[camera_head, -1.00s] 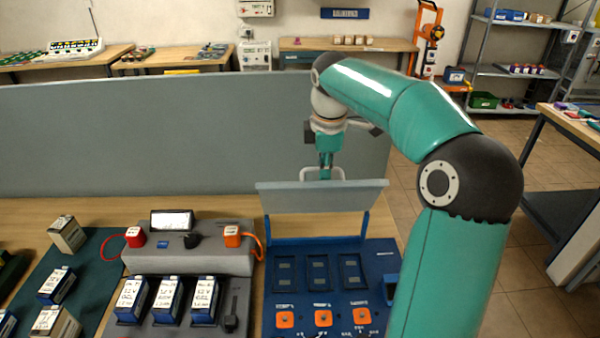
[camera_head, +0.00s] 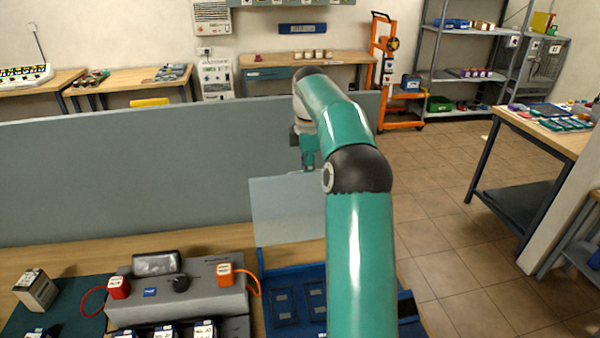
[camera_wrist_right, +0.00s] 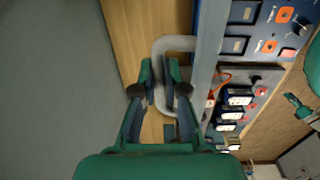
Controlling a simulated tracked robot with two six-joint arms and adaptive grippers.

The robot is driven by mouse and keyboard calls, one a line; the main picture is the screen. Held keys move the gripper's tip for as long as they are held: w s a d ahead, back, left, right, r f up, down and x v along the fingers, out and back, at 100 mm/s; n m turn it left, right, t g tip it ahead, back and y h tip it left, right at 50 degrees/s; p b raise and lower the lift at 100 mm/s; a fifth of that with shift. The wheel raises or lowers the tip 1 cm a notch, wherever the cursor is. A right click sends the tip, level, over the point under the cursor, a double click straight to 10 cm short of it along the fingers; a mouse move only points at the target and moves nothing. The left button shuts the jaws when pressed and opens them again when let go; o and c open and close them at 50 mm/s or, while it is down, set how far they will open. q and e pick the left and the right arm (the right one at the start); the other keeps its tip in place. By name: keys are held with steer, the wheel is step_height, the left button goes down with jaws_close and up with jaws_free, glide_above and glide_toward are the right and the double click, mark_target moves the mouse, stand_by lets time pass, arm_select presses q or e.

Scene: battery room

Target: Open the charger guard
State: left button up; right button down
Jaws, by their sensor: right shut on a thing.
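The charger guard (camera_head: 286,210) is a pale, flat panel standing steeply raised at the back of the blue charger (camera_head: 268,283) in the head view. My right gripper (camera_head: 308,165) is at the panel's top edge, partly hidden by my arm. In the right wrist view my right gripper (camera_wrist_right: 159,70) is shut on the guard's grey loop handle (camera_wrist_right: 178,42). The guard shows there nearly edge-on as a grey strip (camera_wrist_right: 208,60), with the blue charger (camera_wrist_right: 268,25) beyond it. My arm hides the charger's right part in the head view. My left gripper is not in the head view.
A grey divider (camera_head: 120,175) stands behind the bench. Left of the charger is a grey unit (camera_head: 200,296) with a red plug (camera_head: 118,288) and an orange plug (camera_head: 225,274). Blue batteries (camera_head: 204,331) stand in front of it. Open floor lies to the right.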

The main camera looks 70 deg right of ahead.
steer(key=shift+w+d+f, duration=0.25)
steer(key=shift+w+d, duration=0.25)
steer(key=shift+d, duration=0.2)
steer(key=shift+r, duration=0.1)
steer(key=c, duration=1.2)
jaws_free()
steer(key=shift+a, duration=0.15)
